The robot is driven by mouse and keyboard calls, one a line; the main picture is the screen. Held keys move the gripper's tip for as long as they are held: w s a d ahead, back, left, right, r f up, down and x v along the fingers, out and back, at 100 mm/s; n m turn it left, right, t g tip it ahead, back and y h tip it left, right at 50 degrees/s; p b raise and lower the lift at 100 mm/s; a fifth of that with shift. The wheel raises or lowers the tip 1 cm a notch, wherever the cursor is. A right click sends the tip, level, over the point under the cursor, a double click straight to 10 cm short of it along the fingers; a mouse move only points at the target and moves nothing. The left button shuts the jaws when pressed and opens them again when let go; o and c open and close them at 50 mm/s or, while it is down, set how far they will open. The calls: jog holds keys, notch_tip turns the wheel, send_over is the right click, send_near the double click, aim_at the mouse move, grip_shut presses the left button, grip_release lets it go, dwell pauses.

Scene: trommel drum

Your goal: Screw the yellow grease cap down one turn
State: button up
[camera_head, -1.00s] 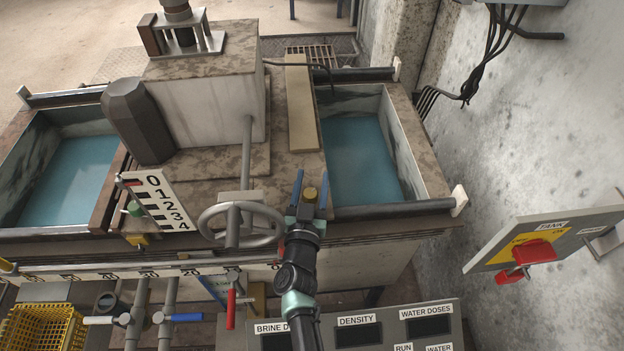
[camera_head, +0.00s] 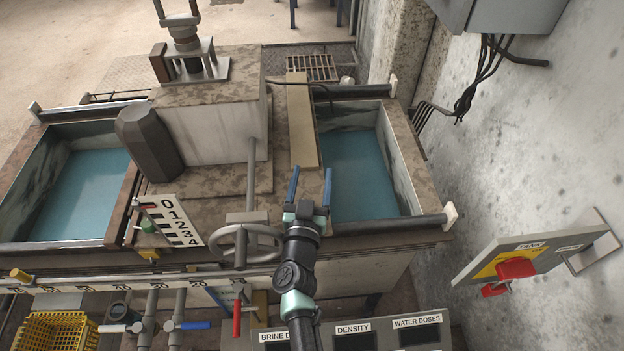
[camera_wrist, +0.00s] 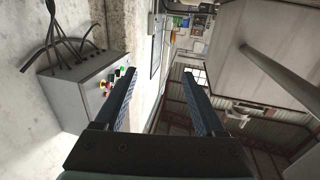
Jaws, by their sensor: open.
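My gripper (camera_head: 309,186) is open in the head view, its two blue fingers apart and pointing away over the deck edge near the right basin. The wrist view also shows the fingers (camera_wrist: 161,98) spread with nothing between them. I do not see the yellow grease cap clearly in either view now; where a small yellow-brown cap showed earlier, my gripper's palm now covers the view. I cannot tell if it is behind it.
A grey handwheel (camera_head: 245,245) stands just left of my gripper. A yellow-brown cylinder (camera_head: 20,275) sits on the scale bar at far left. The right water basin (camera_head: 362,178) is beside the fingers. A red-handled tank switch (camera_head: 515,268) is on the right wall.

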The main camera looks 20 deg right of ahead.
jog(key=shift+r+p, duration=0.3)
jog(key=shift+r, duration=0.5)
